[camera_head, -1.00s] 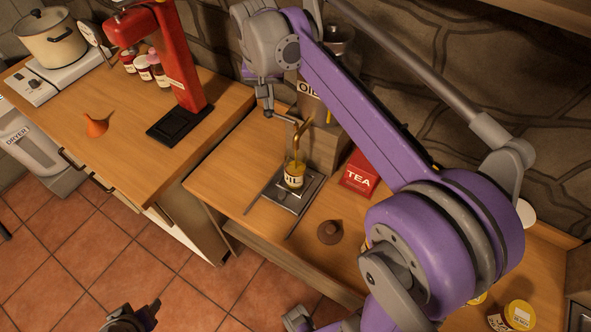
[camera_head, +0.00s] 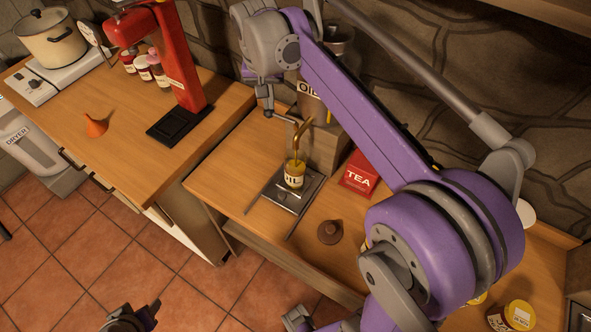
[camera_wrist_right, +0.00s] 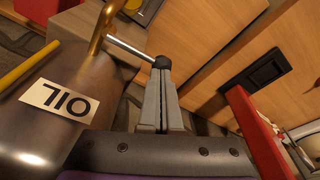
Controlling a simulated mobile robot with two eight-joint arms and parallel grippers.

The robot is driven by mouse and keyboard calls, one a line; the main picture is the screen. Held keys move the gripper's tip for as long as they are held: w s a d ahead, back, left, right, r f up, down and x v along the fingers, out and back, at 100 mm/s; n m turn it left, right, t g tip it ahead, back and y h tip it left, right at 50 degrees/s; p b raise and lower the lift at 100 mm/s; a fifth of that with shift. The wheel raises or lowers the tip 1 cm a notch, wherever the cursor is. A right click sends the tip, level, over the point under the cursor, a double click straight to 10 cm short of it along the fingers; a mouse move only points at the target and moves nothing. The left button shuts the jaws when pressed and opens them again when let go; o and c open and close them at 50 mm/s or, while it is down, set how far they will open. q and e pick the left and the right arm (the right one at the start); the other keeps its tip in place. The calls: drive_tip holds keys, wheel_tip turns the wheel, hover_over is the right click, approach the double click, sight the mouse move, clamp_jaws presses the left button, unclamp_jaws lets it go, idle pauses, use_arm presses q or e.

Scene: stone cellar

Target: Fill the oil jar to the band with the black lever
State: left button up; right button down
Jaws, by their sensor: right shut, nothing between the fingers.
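The oil jar (camera_head: 294,181), a small glass jar with a label, stands upright on a dark metal tray under the brass spout (camera_head: 300,131) of the grey oil drum (camera_head: 312,92). Yellow oil shows in it; I cannot make out the band or tell clearly whether oil is falling. The lever is a metal rod (camera_wrist_right: 128,48) with a black knob (camera_wrist_right: 162,62), beside the spout. My right gripper (camera_head: 267,111) is shut and empty, its fingertips (camera_wrist_right: 161,72) at the knob, seemingly touching it. A dark part at the bottom edge, perhaps my left gripper (camera_head: 130,319), is mostly cut off.
A red TEA box (camera_head: 360,174) stands right of the tray (camera_head: 312,187); a brown lid (camera_head: 329,232) lies in front. On the left counter are a red stand (camera_head: 180,75), an orange funnel (camera_head: 96,126) and a pot (camera_head: 50,38). The wood left of the tray is clear.

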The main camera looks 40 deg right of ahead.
use_arm(q)
drive_tip(key=shift+w+r+p, duration=0.15)
drive_tip(key=shift+r+p, duration=0.15)
drive_tip(key=shift+r, duration=0.1)
use_arm(e)
drive_tip(key=shift+r, duration=0.45)
idle(1.6)
wheel_tip(320, 180, up, 3)
drive_tip(key=shift+p, duration=1)
drive_tip(key=shift+r, duration=0.1)
drive_tip(key=shift+w, duration=0.15)
use_arm(q)
drive_tip(key=r, duration=0.1)
drive_tip(key=w+r, duration=0.1)
drive_tip(key=shift+r, duration=0.35)
